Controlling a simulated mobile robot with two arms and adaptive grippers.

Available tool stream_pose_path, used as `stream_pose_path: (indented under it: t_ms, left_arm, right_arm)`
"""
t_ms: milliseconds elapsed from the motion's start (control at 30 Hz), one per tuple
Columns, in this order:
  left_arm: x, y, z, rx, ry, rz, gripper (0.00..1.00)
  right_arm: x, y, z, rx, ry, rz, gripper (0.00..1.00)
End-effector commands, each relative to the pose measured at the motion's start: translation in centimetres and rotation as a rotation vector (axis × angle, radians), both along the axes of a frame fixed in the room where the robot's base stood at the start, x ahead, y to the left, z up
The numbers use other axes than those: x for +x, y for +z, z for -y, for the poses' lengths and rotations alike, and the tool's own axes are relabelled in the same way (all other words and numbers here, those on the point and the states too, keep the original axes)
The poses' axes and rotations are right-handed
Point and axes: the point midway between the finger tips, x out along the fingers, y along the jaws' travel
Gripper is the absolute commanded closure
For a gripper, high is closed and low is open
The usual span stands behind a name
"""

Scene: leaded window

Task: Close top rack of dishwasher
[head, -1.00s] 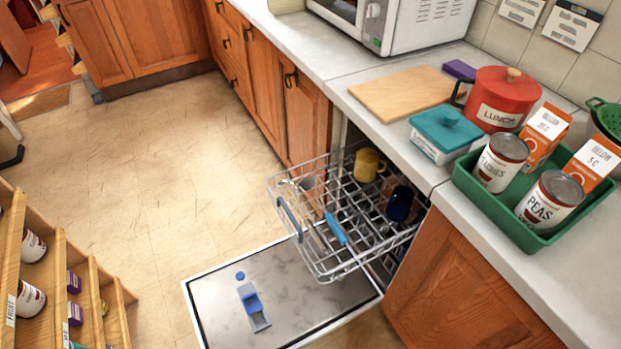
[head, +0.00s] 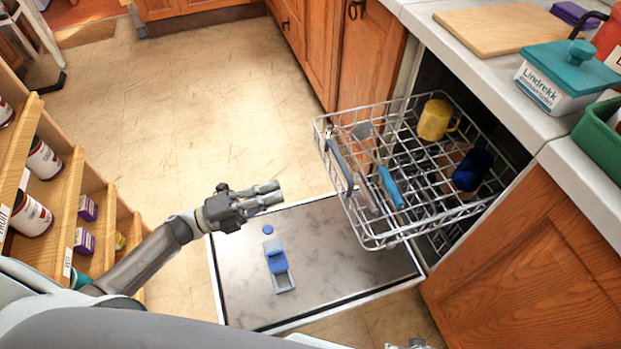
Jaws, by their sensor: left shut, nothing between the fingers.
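The top rack (head: 385,243) of the dishwasher is pulled out over the lowered door (head: 335,275). It is a wire basket holding a yellow mug (head: 435,120), a dark blue cup (head: 471,170) and utensils, one with a light blue handle (head: 391,187). The rack's rear end is inside the cabinet opening. My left gripper (head: 277,192) is shut and empty, left of the rack's front and apart from it, above the door. A small part of what looks like my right gripper (head: 412,344) shows at the bottom edge; its fingers cannot be made out.
Wooden shelves (head: 90,205) with cans and small boxes stand at the left. The counter (head: 480,75) above the dishwasher carries a cutting board (head: 500,25), a teal-lidded box (head: 565,75) and a green tray (head: 600,135). The floor (head: 215,110) beyond the door is clear.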

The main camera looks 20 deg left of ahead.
Motion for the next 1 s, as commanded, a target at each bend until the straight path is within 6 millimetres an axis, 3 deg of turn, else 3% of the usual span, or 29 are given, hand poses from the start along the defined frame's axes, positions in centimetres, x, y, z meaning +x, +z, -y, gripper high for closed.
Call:
stream_pose_path:
  t_ms: [600, 800, 1000]
  left_arm:
    - [6.3, 2.4, 9.2, -0.004, 0.001, -0.002, 1.00]
    - [7.3, 2.6, 10.8, -0.003, 0.003, -0.005, 1.00]
    - [7.5, 2.7, 11.1, -0.003, 0.003, -0.006, 1.00]
  right_arm:
    - [-1.8, -2.1, 0.3, -0.003, 0.003, -0.017, 0.30]
    - [-2.2, -2.5, 0.4, -0.004, 0.004, -0.021, 0.30]
    - [-2.4, -2.7, 0.5, -0.004, 0.004, -0.025, 0.30]
